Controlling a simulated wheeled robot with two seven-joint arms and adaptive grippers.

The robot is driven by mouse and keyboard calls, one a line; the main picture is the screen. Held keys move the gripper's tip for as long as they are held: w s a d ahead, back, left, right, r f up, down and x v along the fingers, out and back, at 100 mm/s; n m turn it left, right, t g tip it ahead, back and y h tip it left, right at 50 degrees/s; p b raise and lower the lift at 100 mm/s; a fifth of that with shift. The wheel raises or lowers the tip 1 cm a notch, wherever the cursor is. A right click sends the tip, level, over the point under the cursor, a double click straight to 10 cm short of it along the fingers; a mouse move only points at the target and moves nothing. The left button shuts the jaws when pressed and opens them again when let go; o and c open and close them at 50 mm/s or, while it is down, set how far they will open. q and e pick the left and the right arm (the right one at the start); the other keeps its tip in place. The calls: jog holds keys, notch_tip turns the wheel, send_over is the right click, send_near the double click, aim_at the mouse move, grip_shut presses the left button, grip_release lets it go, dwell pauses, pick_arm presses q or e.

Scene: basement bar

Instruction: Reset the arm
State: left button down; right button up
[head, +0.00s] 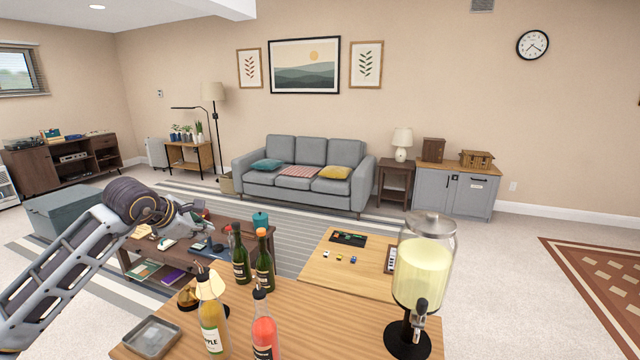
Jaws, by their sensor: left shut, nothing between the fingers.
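My left arm comes in from the left edge, bent at a dark, ribbed joint. My left gripper (198,221) is beyond that joint, small and partly hidden, above the low dark table (130,262). It is shut with nothing held. It is apart from the bottles on the near wooden counter (340,320). My right gripper is out of view.
On the near counter stand dark bottles (264,268), a yellow bottle (212,325), a pink bottle (264,335), a grey tray (152,338) and a drink dispenser (423,270). A grey sofa (310,155) stands behind.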

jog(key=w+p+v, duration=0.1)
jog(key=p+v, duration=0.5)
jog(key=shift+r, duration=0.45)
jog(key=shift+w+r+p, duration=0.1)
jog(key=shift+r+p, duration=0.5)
